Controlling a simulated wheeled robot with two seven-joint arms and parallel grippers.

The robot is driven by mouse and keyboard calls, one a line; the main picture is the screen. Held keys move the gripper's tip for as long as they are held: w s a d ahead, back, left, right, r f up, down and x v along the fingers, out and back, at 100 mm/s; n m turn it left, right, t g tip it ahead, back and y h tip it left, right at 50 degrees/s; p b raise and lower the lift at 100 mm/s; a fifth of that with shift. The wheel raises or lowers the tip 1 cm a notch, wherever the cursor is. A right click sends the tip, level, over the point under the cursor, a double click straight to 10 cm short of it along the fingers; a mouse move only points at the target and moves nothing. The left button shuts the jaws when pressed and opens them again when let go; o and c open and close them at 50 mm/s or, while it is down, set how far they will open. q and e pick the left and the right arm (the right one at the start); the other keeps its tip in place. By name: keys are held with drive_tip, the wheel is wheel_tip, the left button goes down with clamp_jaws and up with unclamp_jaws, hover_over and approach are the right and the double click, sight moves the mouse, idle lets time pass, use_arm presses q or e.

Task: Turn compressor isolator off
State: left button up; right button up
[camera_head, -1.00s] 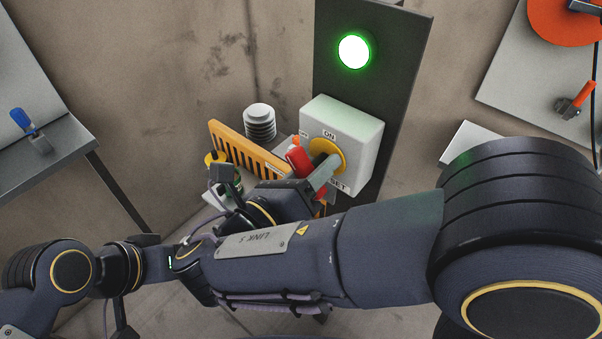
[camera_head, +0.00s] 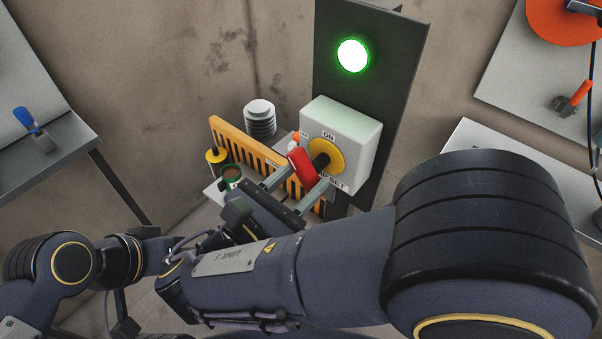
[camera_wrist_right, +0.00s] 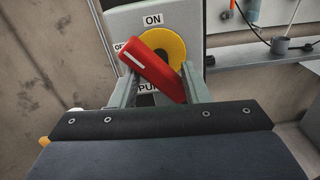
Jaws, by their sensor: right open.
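The compressor isolator is a pale grey box (camera_head: 355,130) on a dark upright panel. It has a yellow disc (camera_head: 335,152) and a red handle (camera_head: 301,164) on a black hub. ON is printed above the disc, with a partly hidden label at its upper left and another below. My right gripper (camera_head: 310,174) is open, its fingers on either side of the handle. The right wrist view also shows the handle (camera_wrist_right: 152,66) slanting from upper left to lower right between the fingers; contact is unclear. My left gripper is not seen, only its arm at lower left.
A green lamp (camera_head: 353,56) glows on the panel (camera_head: 400,60) above the box. Benches flank the corner on both sides.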

sight(302, 180)
drive_tip(key=shift+m, duration=0.9)
drive_tip(key=shift+w, duration=0.1)
drive_tip(key=shift+p+x, duration=0.55)
drive_tip(key=shift+x, duration=1.15)
